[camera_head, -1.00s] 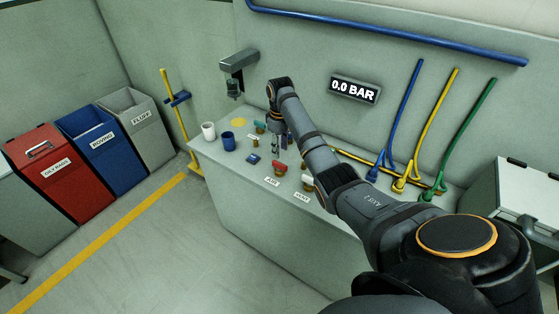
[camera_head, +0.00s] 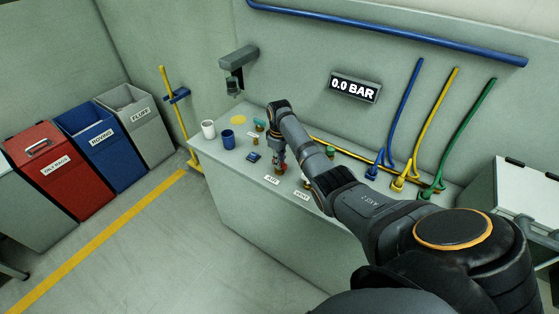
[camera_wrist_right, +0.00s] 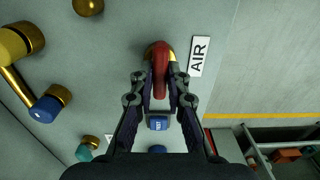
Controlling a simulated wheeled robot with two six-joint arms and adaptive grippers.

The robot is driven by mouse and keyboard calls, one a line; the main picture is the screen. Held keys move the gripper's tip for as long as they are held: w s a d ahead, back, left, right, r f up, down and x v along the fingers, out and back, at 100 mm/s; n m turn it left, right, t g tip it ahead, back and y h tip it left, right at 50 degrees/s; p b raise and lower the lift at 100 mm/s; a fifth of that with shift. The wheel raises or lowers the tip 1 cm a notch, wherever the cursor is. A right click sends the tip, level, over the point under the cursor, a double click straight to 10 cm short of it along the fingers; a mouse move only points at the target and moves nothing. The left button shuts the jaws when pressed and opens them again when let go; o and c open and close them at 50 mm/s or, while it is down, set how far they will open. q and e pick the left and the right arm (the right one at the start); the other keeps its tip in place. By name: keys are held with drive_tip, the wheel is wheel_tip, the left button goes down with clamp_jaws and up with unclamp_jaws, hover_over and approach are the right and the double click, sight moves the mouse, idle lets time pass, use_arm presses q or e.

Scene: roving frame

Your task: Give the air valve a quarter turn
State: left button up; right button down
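The air valve (camera_head: 278,180) is on the bench beside the AIR label (camera_head: 271,179); my gripper mostly covers it from the head. In the right wrist view its red lever handle (camera_wrist_right: 160,68) stands over a brass body, left of the AIR label (camera_wrist_right: 199,56). My right gripper (camera_head: 279,163) is down at the valve from above. The pressure display (camera_head: 354,88) on the wall reads 0.0 BAR. My left gripper is not in view.
The bench (camera_head: 250,203) also holds a white cup (camera_head: 208,130), a blue cup (camera_head: 228,139) and a VENT label (camera_head: 301,196). Blue, yellow and green hoses (camera_head: 481,120) hang on the right. Bins (camera_head: 94,137) stand on the left; the floor between is clear.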

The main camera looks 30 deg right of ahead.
drive_tip(key=shift+r, duration=0.1)
idle(0.3)
drive_tip(key=shift+n+p, duration=0.45)
drive_tip(key=shift+n, duration=0.15)
drive_tip(key=n+p, duration=0.1)
drive_tip(key=n, duration=0.1)
drive_tip(key=shift+n, duration=0.3)
drive_tip(key=n+p, duration=0.1)
drive_tip(key=n, duration=0.4)
drive_tip(key=n+p, duration=0.1)
drive_tip(key=n, duration=0.3)
drive_tip(key=shift+n, duration=2.5)
drive_tip(key=c, duration=1.3)
unclamp_jaws()
